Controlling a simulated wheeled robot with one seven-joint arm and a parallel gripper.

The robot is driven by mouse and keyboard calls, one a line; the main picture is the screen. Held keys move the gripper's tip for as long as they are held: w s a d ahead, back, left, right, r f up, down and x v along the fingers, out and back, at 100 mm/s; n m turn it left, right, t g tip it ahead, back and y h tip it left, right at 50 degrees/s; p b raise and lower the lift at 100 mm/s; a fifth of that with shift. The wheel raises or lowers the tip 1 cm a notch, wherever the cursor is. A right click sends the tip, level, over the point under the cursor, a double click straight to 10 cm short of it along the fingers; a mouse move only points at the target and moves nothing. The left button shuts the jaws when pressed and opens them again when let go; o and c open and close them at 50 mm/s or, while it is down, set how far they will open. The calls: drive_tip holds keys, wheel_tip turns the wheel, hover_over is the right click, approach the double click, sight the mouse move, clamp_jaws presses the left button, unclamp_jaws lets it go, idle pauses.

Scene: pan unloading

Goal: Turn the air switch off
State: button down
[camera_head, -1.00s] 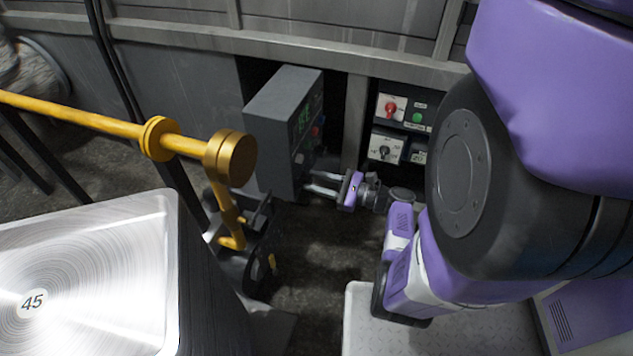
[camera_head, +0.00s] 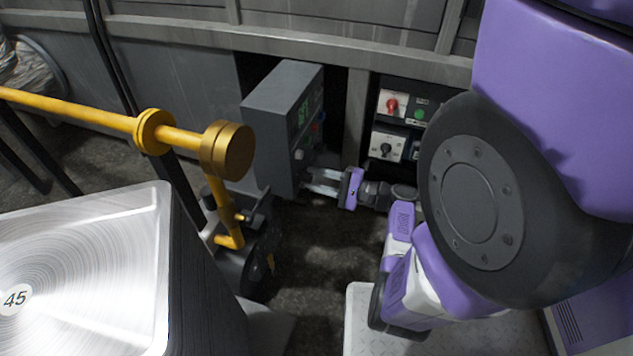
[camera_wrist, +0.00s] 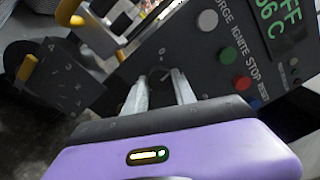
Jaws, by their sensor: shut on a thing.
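The grey control box (camera_head: 268,125) stands left of centre in the head view, with its button face turned to the right. In the wrist view its dark panel (camera_wrist: 185,50) carries white, green and red buttons lettered PURGE, IGNITE and STOP, and a partly cut-off green display. My gripper (camera_head: 308,181) reaches the lower part of this face from the right. In the wrist view my gripper (camera_wrist: 160,78) has its two fingers shut on the air switch (camera_wrist: 159,73), a small dark knob low on the panel. The fingertips mostly hide the knob, so its setting cannot be read.
A yellow bar (camera_head: 90,115) with a brass end (camera_head: 228,150) crosses at left, above a black lever unit with a numbered dial (camera_wrist: 60,75). A metal block marked 45 (camera_head: 90,240) fills the lower left. Switch boxes (camera_head: 390,146) stand behind, to the right.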

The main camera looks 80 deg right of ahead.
drive_tip(key=n+b, duration=0.1)
drive_tip(key=n, duration=0.1)
drive_tip(key=n+b, duration=0.1)
drive_tip(key=n, duration=0.1)
drive_tip(key=shift+f+n, duration=0.2)
drive_tip(key=shift+n, duration=0.1)
drive_tip(key=shift+r+n+b, duration=0.1)
drive_tip(key=shift+n+b, duration=1)
drive_tip(key=shift+n, duration=0.5)
drive_tip(key=c, duration=1)
unclamp_jaws()
drive_tip(key=shift+s+r, duration=0.1)
drive_tip(key=p+v, duration=0.1)
drive_tip(key=v, duration=0.6)
drive_tip(key=shift+s+a, duration=0.15)
drive_tip(key=shift+s, duration=0.15)
